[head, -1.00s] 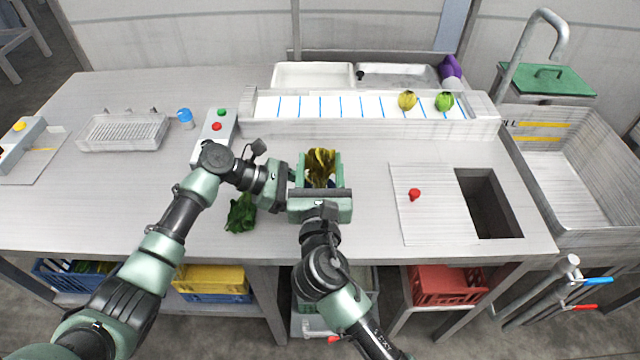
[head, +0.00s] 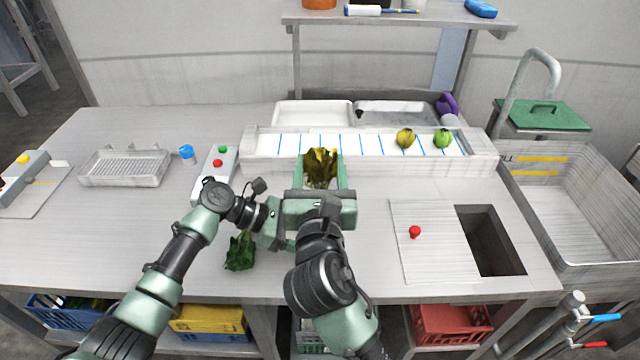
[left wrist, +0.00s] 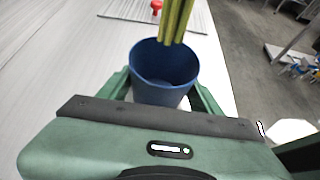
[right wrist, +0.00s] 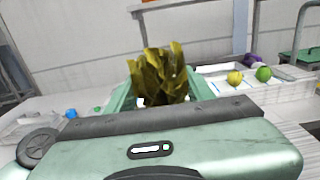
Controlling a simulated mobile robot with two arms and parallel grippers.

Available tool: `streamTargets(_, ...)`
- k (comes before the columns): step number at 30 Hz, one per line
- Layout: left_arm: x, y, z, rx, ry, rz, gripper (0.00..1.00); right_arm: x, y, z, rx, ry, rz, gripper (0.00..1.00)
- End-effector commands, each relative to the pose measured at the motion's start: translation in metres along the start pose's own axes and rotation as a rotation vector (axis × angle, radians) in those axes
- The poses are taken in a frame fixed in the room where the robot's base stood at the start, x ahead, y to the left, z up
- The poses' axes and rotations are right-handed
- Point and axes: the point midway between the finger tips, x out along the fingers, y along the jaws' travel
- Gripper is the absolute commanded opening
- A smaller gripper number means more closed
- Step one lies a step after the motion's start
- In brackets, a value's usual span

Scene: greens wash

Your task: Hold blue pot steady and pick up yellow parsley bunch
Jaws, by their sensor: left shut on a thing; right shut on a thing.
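The blue pot (left wrist: 165,80) stands upright between the fingers of my left gripper (left wrist: 163,92), which is shut on it. In the head view the pot is hidden behind my right gripper (head: 322,170). That gripper is shut on the yellow parsley bunch (head: 321,164), whose yellowish-brown leaves also fill the space between the fingers in the right wrist view (right wrist: 160,76). In the left wrist view its yellow-green stems (left wrist: 175,20) hang over the pot, their lower ends near the far rim. The visible inside of the pot looks empty.
A dark green bunch (head: 241,251) lies on the table left of my grippers. A board with a red knob (head: 420,260) and a rectangular opening are at right.

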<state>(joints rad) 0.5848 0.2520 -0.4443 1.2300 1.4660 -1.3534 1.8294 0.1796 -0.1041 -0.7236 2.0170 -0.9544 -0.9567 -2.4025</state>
Motion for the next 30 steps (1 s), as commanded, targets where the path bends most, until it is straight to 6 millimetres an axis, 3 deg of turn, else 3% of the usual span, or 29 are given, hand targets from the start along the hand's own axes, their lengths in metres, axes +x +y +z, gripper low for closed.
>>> streamTargets(10,0.0,0.0,0.0,0.0,0.0,0.0,0.42,0.0,0.0,0.008,0.0,-0.001,0.001,0.0)
streamTargets(11,0.0,0.0,0.0,0.0,0.0,0.0,0.73,0.0,0.0,0.007,0.0,-0.001,0.001,0.0)
streamTargets(13,0.0,0.0,0.0,0.0,0.0,0.0,0.9,0.0,0.0,0.007,0.0,-0.001,0.001,0.0)
streamTargets(23,-0.001,0.0,0.0,0.0,0.0,0.0,0.9,0.0,0.0,0.007,0.0,-0.001,0.001,0.0)
streamTargets(26,-0.008,0.001,0.0,0.0,0.001,0.002,0.9,0.0,0.0,0.007,0.0,-0.001,0.001,0.0)
streamTargets(30,-0.032,0.001,-0.001,0.001,0.002,0.004,0.9,0.0,0.0,0.007,0.0,-0.001,0.001,0.0)
